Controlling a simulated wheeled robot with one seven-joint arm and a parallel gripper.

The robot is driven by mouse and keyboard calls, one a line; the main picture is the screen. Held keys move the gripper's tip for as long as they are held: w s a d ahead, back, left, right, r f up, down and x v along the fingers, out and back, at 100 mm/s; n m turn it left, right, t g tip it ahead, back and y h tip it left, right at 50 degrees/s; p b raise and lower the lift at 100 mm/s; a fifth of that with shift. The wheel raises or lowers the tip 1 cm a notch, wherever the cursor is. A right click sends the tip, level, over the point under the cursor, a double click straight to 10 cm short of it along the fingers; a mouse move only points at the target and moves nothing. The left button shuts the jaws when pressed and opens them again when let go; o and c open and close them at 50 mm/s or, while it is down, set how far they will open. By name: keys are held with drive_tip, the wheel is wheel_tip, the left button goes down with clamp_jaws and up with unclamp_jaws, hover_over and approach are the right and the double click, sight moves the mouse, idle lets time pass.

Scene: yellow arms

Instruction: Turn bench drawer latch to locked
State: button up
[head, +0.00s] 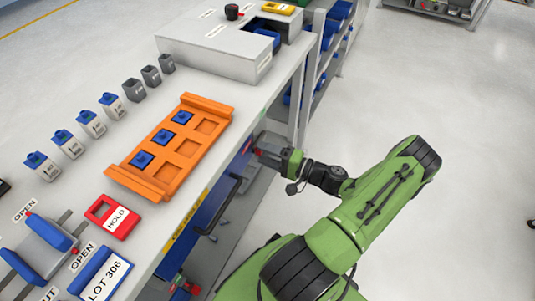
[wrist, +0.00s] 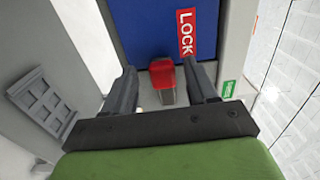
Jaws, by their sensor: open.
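The latch (wrist: 162,76) is a red knob with a grey end, on the blue drawer front (wrist: 145,25). A red LOCK label (wrist: 186,34) is on the same front, above and slightly right of the latch in the wrist view. My gripper (wrist: 163,84) is open, with one finger on each side of the latch; visible gaps remain on both sides. In the head view my gripper (head: 272,154) is at the bench's right side, by the far end of the blue drawer (head: 212,205). The latch is mostly hidden there.
A black drawer handle (head: 227,203) sticks out nearer than my gripper. The bench top (head: 75,95) holds an orange tray (head: 182,178), a red HOLD tag (head: 112,217) and several small bins. A grey bench post (head: 299,100) stands just beyond my gripper. Open floor lies to the right.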

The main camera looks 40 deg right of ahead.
drive_tip(key=p+v, duration=0.2)
drive_tip(key=v, duration=1.3)
drive_tip(key=shift+s+p, duration=0.3)
drive_tip(key=shift+s, duration=0.1)
drive_tip(key=shift+d, duration=0.1)
drive_tip(key=w+a+r+n+g+h, duration=0.1)
drive_tip(key=w+a+r+n+g, duration=0.4)
drive_tip(key=a+r+g, duration=0.25)
drive_tip(key=w+a+r+n+g, duration=0.5)
drive_tip(key=a+r+g, duration=0.1)
drive_tip(key=a+g, duration=0.25)
drive_tip(key=s+a+r+n+t+h, duration=0.45)
drive_tip(key=s+a+r, duration=0.45)
drive_tip(key=a+r, duration=0.25)
wheel_tip(320, 180, up, 13)
drive_tip(key=p, duration=1.3)
drive_tip(key=shift+d+m+h, duration=0.3)
drive_tip(key=shift+m+h, duration=0.05)
